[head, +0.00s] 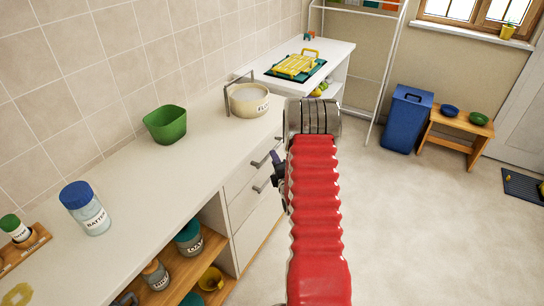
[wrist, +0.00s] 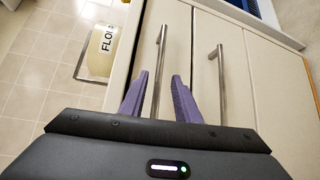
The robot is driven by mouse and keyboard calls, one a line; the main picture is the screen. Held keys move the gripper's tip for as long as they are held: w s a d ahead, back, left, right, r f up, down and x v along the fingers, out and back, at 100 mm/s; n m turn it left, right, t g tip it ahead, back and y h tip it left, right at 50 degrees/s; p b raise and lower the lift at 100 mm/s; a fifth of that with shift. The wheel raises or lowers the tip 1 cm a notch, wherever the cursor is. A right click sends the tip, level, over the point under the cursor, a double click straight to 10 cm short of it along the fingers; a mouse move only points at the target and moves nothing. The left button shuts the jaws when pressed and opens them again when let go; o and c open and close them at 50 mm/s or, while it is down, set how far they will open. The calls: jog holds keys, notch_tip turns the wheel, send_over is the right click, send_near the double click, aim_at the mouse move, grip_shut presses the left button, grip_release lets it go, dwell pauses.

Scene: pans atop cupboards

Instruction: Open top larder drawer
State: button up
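The top larder drawer (head: 240,178) is the white front just under the worktop and looks closed. Its bar handle (wrist: 160,65) shows in the wrist view between my gripper's two purple fingers. It also shows in the head view beside my arm. My gripper (wrist: 161,76) is open, with one finger on each side of that handle in the picture. I cannot tell whether the fingers touch it. In the head view my red arm hides most of the gripper. The handle of the drawer below (wrist: 221,85) lies to the right in the wrist view, outside the fingers.
The worktop (head: 205,170) above holds a flour pot (head: 249,100), a green bowl (head: 166,124) and a blue-lidded jar (head: 87,208). An open shelf (head: 182,265) with jars is left of the drawers. The floor (head: 410,230) to the right is clear.

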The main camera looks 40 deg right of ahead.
jog(key=x, duration=0.4)
jog(key=shift+c, duration=0.5)
grip_shut()
jog(key=shift+f, duration=0.1)
jog(key=shift+s+a, duration=0.1)
